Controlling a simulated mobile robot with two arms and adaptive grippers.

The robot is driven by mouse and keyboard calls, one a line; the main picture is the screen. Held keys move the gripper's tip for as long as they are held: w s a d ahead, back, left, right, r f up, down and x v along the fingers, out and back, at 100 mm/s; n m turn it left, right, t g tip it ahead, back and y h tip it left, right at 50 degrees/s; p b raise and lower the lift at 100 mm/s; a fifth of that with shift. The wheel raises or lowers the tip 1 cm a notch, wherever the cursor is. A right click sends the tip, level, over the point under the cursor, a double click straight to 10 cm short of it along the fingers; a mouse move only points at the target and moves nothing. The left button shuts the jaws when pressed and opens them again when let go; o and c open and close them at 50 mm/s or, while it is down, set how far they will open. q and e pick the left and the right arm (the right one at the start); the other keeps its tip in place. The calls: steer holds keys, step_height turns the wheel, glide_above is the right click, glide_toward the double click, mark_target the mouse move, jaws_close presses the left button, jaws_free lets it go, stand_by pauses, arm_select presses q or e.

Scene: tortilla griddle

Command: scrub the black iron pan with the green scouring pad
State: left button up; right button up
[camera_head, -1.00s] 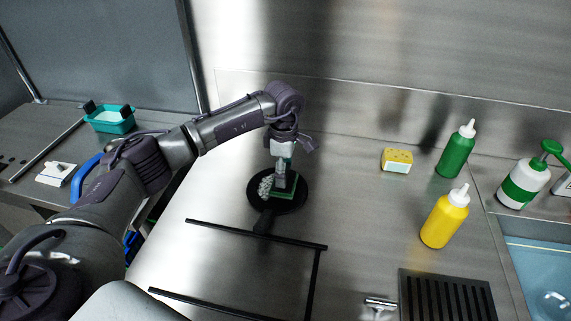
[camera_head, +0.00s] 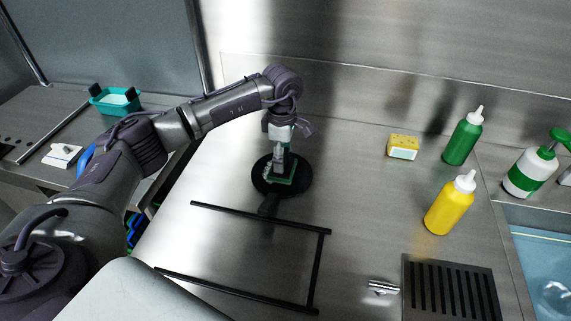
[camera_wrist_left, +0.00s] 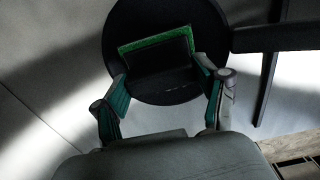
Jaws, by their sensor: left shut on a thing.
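The black iron pan (camera_head: 303,177) lies flat on the steel counter, its handle pointing toward the front. It fills the top of the left wrist view (camera_wrist_left: 213,38). The green scouring pad (camera_head: 278,181) is on the pan's surface, near its middle; its green edge shows in the left wrist view (camera_wrist_left: 155,42) beneath a dark block. My left gripper (camera_head: 282,165) points down over the pan and is shut on the scouring pad by that dark block. In the left wrist view, its fingers (camera_wrist_left: 163,92) stand either side of the block. My right gripper is not in view.
A black rail frame (camera_head: 260,219) lies in front of the pan. To the right are a yellow sponge (camera_head: 403,142), a green bottle (camera_head: 463,140), a yellow bottle (camera_head: 449,207), a slotted black grate (camera_head: 450,290) and a sink (camera_head: 540,260). Counter between pan and sponge is clear.

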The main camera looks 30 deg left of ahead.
arm_select(q)
steer(key=shift+w+a+f+b, duration=0.15)
steer(key=shift+w+a+b, duration=0.15)
steer(key=shift+w+a, duration=0.45)
steer(key=shift+a, duration=0.1)
steer(key=shift+w+a, duration=0.25)
steer(key=shift+w, duration=0.1)
steer(key=shift+s, duration=0.1)
